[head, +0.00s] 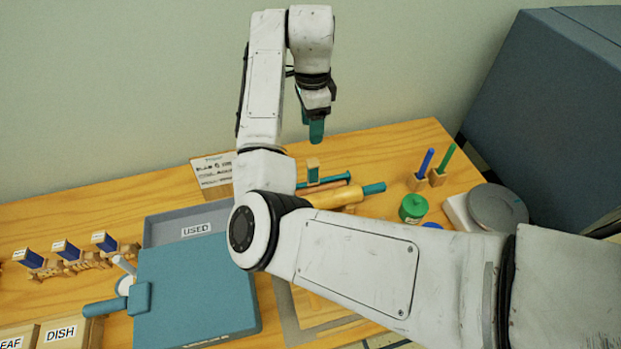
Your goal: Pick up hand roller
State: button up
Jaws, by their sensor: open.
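A wooden roller (338,195) with a teal end lies on the table right of the picture's middle. It looks like the hand roller. My arm's elbow hides its left end. My gripper (316,130) points down above the back of the table, higher than the roller and apart from it. Its teal fingers show nearly edge-on; it is open, and nothing shows between them.
A teal board (195,290) and a grey tray (160,232) marked USED lie left of my arm. A small teal-topped stand (312,170) is close behind the roller. A green jar (413,208) and upright tools (424,164) stand to its right.

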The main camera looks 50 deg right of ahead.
jog(key=b, duration=0.5)
send_over(313, 162)
notch_tip(313, 162, down, 6)
jog(key=shift+w+a+r, duration=0.1)
jog(key=shift+a, duration=0.05)
notch_tip(313, 162, down, 6)
jog(key=shift+r+b, duration=0.25)
jog(key=shift+b, duration=0.45)
jog(key=shift+f, duration=2.45)
grip_shut()
